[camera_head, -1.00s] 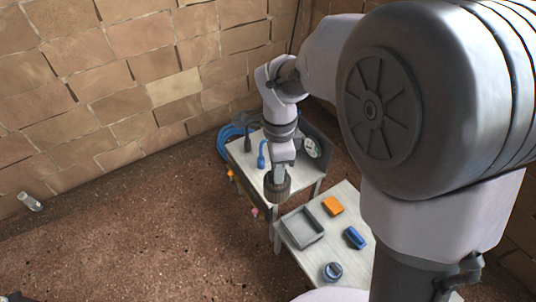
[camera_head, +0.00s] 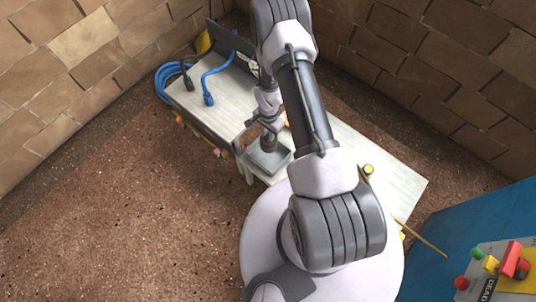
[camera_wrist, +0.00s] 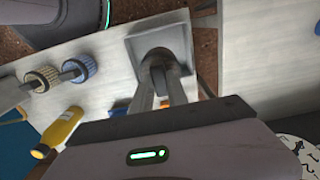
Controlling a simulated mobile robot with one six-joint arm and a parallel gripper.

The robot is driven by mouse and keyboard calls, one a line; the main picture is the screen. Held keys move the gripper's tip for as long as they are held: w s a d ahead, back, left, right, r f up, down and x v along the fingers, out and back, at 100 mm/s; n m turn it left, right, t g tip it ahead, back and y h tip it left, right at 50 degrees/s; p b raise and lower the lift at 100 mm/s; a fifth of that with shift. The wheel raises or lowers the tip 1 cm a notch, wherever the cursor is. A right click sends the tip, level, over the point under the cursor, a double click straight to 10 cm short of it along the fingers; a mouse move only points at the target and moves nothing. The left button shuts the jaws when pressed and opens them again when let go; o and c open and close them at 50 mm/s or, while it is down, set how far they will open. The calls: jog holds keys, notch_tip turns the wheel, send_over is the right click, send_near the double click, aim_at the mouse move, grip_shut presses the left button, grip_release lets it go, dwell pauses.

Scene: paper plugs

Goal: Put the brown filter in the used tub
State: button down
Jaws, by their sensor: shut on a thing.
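My gripper (camera_head: 268,128) is shut on the brown filter (camera_head: 269,144), a dark ribbed cylinder. In the wrist view the two fingers of my gripper (camera_wrist: 159,88) reach down to the brown filter (camera_wrist: 158,57), mostly hidden between them. The filter is over the grey square tub (camera_head: 268,169), which stands on the white table. The tub also shows in the wrist view (camera_wrist: 137,47), around the filter. I cannot tell whether the filter touches the tub's floor.
In the wrist view, a blue ribbed filter (camera_wrist: 77,68), a tan filter (camera_wrist: 40,78) and a yellow bottle (camera_wrist: 62,128) are near the tub. The adjoining table (camera_head: 215,113) holds a blue hose (camera_head: 208,98). A blue cabinet (camera_head: 440,245) stands at right.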

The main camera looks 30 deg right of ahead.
aim_at(268, 145)
notch_tip(268, 145, down, 10)
jog(key=b, duration=0.4)
jog(key=shift+f+b, duration=0.25)
jog(key=shift+b, duration=0.15)
jog(key=c, duration=1.3)
grip_release()
jog(key=shift+r, duration=0.1)
jog(key=shift+r, duration=0.1)
